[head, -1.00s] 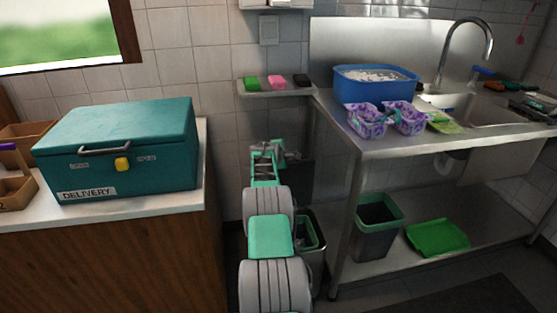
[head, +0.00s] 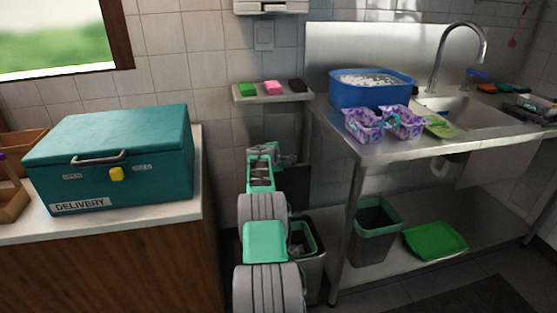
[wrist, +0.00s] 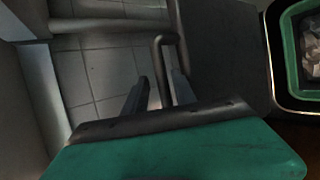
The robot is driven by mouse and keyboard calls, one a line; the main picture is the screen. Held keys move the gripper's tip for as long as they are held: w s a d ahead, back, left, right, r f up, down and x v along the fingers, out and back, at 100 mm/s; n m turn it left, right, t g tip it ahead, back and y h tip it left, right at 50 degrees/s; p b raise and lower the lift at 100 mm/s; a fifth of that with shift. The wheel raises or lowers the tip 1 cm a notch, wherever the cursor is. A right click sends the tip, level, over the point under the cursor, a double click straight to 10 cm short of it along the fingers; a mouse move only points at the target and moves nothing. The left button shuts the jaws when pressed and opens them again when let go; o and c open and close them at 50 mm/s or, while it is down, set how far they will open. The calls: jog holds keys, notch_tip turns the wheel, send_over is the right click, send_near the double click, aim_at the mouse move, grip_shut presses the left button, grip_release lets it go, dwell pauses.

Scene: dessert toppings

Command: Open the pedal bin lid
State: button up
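The pedal bin (head: 312,262) stands on the floor between the wooden counter and the steel sink table, partly hidden by my arm. Its green-rimmed mouth is uncovered, and crumpled grey waste shows inside; the bin also shows at the right of the wrist view (wrist: 286,75). A dark panel, which looks like its lid (wrist: 228,55), stands raised beside the mouth, with a bent dark bar near it. My gripper (wrist: 156,96) is next to this panel and bar. In the head view my gripper (head: 270,150) is small and dim.
The counter with the teal delivery box (head: 115,160) closes off the left side. The sink table's leg (head: 345,235) is close on the right. A second open bin (head: 377,232) and a green tray (head: 436,241) sit on its lower shelf. A small wall shelf (head: 272,94) is above my gripper.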

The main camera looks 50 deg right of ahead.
jog(key=shift+s+f, duration=0.25)
jog(key=shift+f, duration=0.05)
jog(key=p+v, duration=0.1)
jog(key=v, duration=0.7)
jog(key=shift+w+r, duration=0.2)
jog(key=shift+f, duration=0.1)
